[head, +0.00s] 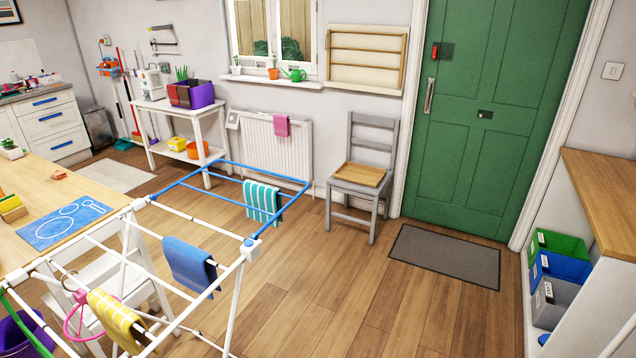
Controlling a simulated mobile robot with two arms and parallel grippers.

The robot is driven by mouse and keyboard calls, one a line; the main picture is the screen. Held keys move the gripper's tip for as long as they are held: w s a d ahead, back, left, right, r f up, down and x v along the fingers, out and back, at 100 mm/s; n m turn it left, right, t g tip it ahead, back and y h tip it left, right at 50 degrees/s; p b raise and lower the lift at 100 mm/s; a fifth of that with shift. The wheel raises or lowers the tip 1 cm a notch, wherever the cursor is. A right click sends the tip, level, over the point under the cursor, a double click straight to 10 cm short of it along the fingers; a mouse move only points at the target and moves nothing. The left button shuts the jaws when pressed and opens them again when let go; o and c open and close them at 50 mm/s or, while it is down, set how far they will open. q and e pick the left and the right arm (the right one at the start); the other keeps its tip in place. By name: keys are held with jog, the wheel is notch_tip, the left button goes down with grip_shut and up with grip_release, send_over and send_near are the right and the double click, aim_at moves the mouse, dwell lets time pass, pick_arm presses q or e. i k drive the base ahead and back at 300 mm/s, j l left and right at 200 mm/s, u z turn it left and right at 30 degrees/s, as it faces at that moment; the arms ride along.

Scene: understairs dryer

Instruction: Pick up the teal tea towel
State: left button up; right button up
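A teal-and-white striped towel (263,201) hangs over a rail of the blue folding wing of the white drying rack (240,261), at the rack's far end. A plain blue towel (190,265) hangs nearer on the same rack. A yellow checked towel (117,319) hangs at the near left. Neither of my grippers shows in the head view.
A grey chair (367,177) stands beyond the rack, by the radiator (275,143) with a pink cloth (281,126). A dark doormat (445,256) lies before the green door (483,110). A wooden table (108,194) is at left. Floor right of the rack is clear.

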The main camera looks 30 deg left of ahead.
aim_at(260, 196)
jog(key=i+l+u, duration=0.1)
jog(key=i+u, duration=0.25)
jog(key=i, duration=0.15)
jog(key=i+l+u, duration=0.3)
jog(key=i, duration=0.2)
jog(key=i+j, duration=0.05)
